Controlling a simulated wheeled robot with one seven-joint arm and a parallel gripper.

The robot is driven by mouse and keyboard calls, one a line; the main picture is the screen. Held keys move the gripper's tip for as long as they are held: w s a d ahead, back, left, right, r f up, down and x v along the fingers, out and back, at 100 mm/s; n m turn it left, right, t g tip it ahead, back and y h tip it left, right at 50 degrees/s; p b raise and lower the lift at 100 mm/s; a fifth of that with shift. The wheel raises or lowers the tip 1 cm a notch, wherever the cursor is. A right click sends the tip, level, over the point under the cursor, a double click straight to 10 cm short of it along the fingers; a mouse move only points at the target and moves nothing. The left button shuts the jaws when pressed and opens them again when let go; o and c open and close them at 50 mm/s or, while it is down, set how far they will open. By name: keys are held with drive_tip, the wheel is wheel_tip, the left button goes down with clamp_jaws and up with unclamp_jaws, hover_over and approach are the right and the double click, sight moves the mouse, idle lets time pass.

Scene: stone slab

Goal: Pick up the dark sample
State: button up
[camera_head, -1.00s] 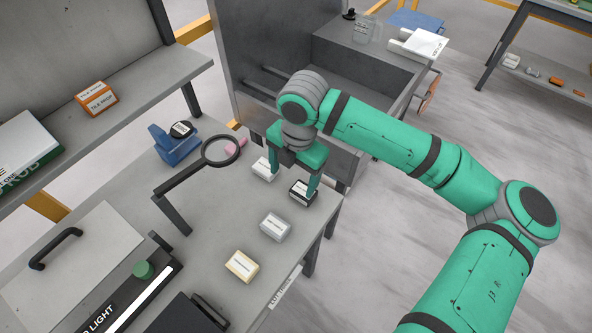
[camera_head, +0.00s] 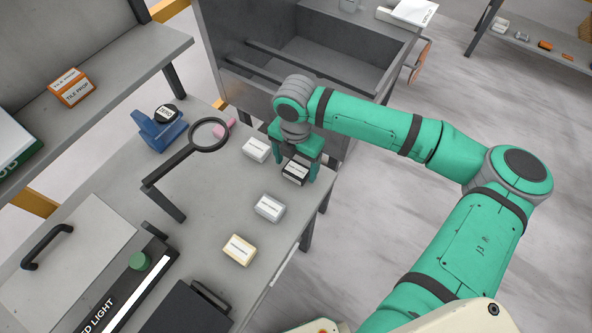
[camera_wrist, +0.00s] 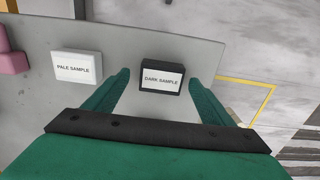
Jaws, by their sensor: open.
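The dark sample (camera_head: 295,172) is a small black block with a white label on the grey bench near its right edge. In the wrist view the dark sample (camera_wrist: 161,78) reads "DARK SAMPLE" and lies ahead, between the lines of my two green fingers. My gripper (camera_head: 298,163) is open and points down over the block. In the wrist view my gripper (camera_wrist: 160,90) has its fingertips on either side of the block's near part, with nothing clamped. I cannot tell exactly how high the fingertips are.
A white pale sample (camera_head: 256,149) sits just left of the dark one. A grey block (camera_head: 269,208) and a cream block (camera_head: 239,249) lie nearer on the bench. A ring magnifier (camera_head: 208,134), a pink block (camera_head: 224,129) and a blue holder (camera_head: 158,133) stand further left.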

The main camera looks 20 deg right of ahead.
drive_tip(key=shift+s+d+f, duration=0.1)
drive_tip(key=shift+d+f, duration=0.05)
drive_tip(key=shift+f, duration=0.65)
drive_tip(key=shift+c, duration=0.4)
drive_tip(key=c, duration=1.3)
drive_tip(key=shift+o, duration=0.2)
drive_tip(key=shift+r, duration=0.1)
